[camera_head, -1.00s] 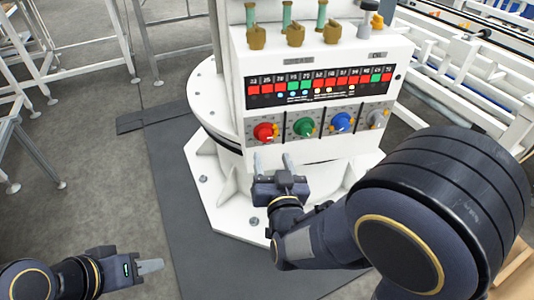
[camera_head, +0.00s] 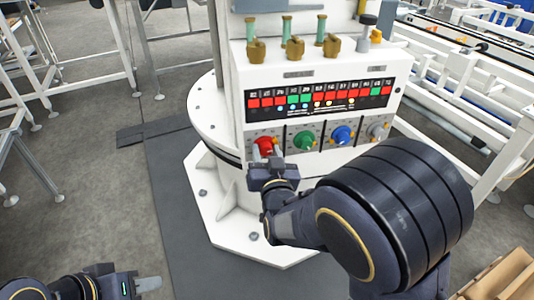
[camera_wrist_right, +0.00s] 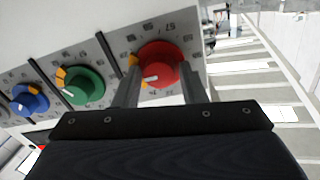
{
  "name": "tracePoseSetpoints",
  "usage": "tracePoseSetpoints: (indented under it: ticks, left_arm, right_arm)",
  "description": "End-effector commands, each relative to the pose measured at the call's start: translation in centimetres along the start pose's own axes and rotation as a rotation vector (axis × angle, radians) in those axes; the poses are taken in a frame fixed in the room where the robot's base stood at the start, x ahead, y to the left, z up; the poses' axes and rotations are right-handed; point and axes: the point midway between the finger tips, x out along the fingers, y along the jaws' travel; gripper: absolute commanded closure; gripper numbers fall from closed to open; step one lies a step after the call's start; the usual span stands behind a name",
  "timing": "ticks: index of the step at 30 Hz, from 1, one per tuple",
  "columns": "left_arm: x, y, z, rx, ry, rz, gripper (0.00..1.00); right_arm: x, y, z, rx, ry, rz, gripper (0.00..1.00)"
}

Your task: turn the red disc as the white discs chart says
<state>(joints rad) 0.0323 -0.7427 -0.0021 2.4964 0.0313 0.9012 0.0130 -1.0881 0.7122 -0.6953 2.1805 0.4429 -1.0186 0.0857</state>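The red disc (camera_head: 264,144) is the leftmost knob on the front of the white control box. In the right wrist view the red disc (camera_wrist_right: 160,62) has a white mark at its lower left and an orange pointer at its upper left edge, beside a numbered scale. My right gripper (camera_head: 264,154) is open, its fingers at the disc's two sides; contact cannot be told. The fingers also show in the right wrist view (camera_wrist_right: 159,80). A chart panel (camera_head: 320,108) above the knobs has red and green cells and small coloured dots, too small to read. My left gripper (camera_head: 148,285) is low at the left, partly cut off.
A green disc (camera_head: 304,141), a blue disc (camera_head: 342,135) and a grey disc (camera_head: 377,130) sit in line right of the red one. Brass fittings (camera_head: 295,47) stand on the box top. A white rail frame (camera_head: 460,120) is at the right.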

Motion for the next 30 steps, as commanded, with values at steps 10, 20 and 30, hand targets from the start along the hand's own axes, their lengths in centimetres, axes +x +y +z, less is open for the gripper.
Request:
tracePoseSetpoints:
  ticks: [10, 20, 30]
  left_arm:
    - [-0.01, 0.0, 0.0, 0.0, 0.0, 0.0, 0.64]
    - [-0.29, 0.13, -0.15, 0.0, 0.0, 0.0, 0.64]
    - [-0.94, 0.43, -0.48, 0.0, 0.0, 0.0, 0.64]
  right_arm:
    - [-0.03, 0.0, 0.0, -0.002, 0.0, 0.0, 0.93]
    - [-0.03, -0.02, -0.03, -0.106, 0.003, 0.0, 0.93]
    - [-0.03, -0.03, -0.03, -0.395, 0.014, -0.001, 0.93]
